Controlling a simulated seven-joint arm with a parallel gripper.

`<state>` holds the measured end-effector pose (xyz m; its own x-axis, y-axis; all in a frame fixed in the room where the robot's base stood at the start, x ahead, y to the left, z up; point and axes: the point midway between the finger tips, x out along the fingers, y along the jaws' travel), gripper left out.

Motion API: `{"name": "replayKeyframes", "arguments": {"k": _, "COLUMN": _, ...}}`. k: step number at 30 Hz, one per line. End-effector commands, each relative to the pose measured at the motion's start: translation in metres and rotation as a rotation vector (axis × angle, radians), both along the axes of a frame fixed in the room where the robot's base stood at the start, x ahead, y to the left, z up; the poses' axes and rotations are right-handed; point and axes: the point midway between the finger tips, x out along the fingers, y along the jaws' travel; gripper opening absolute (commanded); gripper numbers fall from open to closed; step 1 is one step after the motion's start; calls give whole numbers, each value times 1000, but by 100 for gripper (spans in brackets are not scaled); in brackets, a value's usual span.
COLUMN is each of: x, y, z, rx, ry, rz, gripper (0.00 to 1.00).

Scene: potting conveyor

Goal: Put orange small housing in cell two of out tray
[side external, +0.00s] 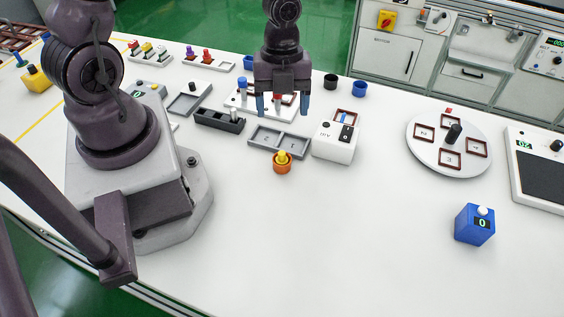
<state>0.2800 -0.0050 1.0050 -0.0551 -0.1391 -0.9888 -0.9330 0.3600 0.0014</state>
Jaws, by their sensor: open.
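A small orange round housing (281,169) with a yellow piece on top stands on the white table, just in front of a grey tray (277,149). This tray has two shallow cells, and both look empty. I cannot read a label that marks it as the out tray. My gripper (283,111) is open, with blue fingertips pointing down. In the picture it is above and behind the grey tray, in front of a white block with coloured pieces (240,101), and partly hides that block.
A white box with a dark slot (332,148) stands right of the grey tray. A black rack (218,122) is to its left. Blue (359,89) and black cups stand behind. A round turntable (424,150) and blue counter box (474,226) are right. The front middle is clear.

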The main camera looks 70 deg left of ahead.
Motion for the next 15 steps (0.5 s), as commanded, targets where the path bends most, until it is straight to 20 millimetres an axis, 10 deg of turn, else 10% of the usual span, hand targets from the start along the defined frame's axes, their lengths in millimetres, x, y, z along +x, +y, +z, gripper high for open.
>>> {"name": "replayKeyframes", "arguments": {"k": 15, "x": -6, "y": -11, "z": -73, "rx": -2, "ry": 2, "rz": -26, "gripper": 71}}
